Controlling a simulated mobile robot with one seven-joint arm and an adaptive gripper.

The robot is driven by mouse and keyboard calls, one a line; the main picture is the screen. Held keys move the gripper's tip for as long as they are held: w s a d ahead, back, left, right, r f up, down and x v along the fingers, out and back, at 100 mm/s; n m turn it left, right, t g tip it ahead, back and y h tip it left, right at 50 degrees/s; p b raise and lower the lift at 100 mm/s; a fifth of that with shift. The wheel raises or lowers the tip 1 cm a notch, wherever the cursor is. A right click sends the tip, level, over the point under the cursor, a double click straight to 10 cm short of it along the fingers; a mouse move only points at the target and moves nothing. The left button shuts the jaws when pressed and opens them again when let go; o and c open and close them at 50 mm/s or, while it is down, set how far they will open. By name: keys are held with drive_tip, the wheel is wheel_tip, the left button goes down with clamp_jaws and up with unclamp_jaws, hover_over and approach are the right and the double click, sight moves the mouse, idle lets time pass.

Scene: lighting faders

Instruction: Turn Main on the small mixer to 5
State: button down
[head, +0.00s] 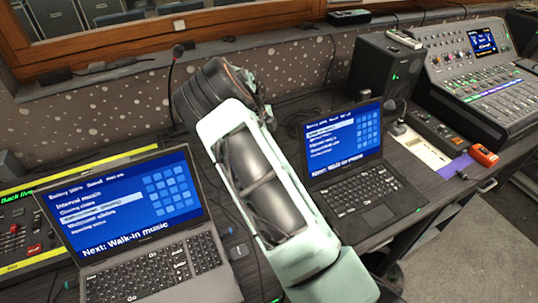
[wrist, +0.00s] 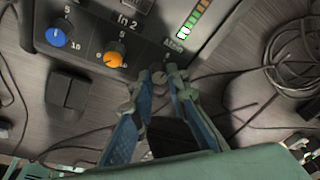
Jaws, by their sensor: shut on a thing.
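The small mixer (wrist: 95,22) is at the top of the wrist view, a dark panel with the labels "In 2" and "Main". The grey Main knob (wrist: 159,77) is just below the "Main" label, between the fingertips. My gripper (wrist: 158,74) is shut on this knob, with one blue-padded finger on each side. The knob's pointer and its scale are too small and covered to read. In the head view my arm hides the gripper and the small mixer.
A blue knob (wrist: 58,36), an orange knob (wrist: 113,59) and a lit level meter (wrist: 195,18) are close by on the mixer. Cables (wrist: 295,55) lie at right. Two laptops (head: 125,225) (head: 345,150) flank my arm, and a large console (head: 480,75) stands at right.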

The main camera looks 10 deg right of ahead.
drive_tip(key=shift+a, duration=0.1)
drive_tip(key=c, duration=1.9)
unclamp_jaws()
drive_tip(key=v, duration=1.2)
